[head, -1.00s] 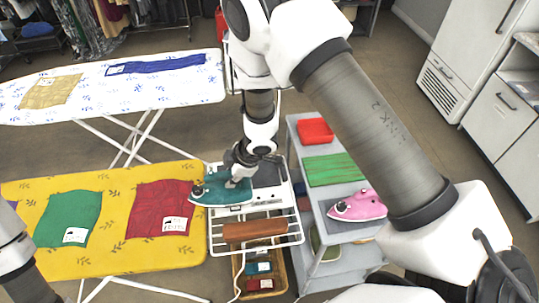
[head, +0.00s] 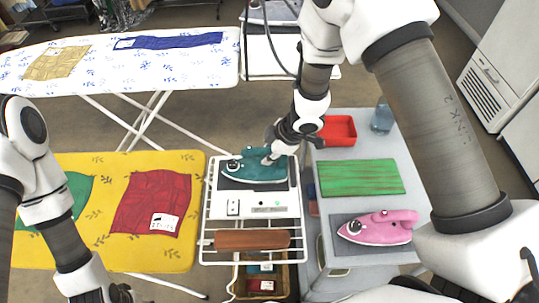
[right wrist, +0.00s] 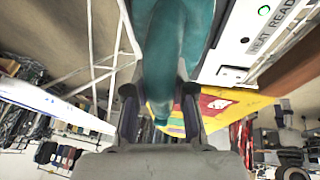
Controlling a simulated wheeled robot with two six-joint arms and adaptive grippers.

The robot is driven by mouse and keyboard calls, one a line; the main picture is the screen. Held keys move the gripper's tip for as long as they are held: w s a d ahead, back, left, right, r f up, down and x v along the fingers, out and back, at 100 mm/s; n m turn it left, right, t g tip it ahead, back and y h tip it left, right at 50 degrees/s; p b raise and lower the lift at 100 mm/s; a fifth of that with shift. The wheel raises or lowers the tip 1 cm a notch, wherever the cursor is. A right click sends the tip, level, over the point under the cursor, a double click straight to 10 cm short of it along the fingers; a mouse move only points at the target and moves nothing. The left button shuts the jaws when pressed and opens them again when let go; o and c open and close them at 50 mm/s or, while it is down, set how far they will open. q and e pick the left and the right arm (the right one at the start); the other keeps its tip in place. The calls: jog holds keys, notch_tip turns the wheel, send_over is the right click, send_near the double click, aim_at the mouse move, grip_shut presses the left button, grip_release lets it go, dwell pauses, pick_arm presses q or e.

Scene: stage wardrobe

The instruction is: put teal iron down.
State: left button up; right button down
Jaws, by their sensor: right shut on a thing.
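The teal iron (head: 257,170) is held in my right gripper (head: 272,157), which is shut on its handle. The iron is over the dark plate (head: 240,185) of the white wire-framed iron station (head: 204,213), its tip pointing left. I cannot tell whether its sole touches the plate. In the right wrist view the teal iron (right wrist: 175,50) lies between the two fingers of the gripper (right wrist: 160,105). My left arm is at the left of the head view, and its gripper (head: 122,293) is barely in frame at the bottom, its fingers unclear.
A grey cart to the right holds a pink iron (head: 378,228), a green board (head: 360,178) and a red tray (head: 338,130). A yellow ironing board (head: 105,235) with cloths stands left; a white one (head: 110,85) is behind.

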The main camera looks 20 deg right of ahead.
jog(key=c, duration=1.2)
grip_release()
jog(key=shift+o, duration=1.1)
jog(key=shift+s+a, duration=0.1)
jog(key=shift+r, duration=0.1)
jog(key=shift+r, duration=0.2)
jog(key=p+v, duration=0.2)
jog(key=v, duration=0.9)
jog(key=shift+s+r+p, duration=0.15)
jog(key=shift+r+p, duration=0.1)
jog(key=shift+p, duration=0.1)
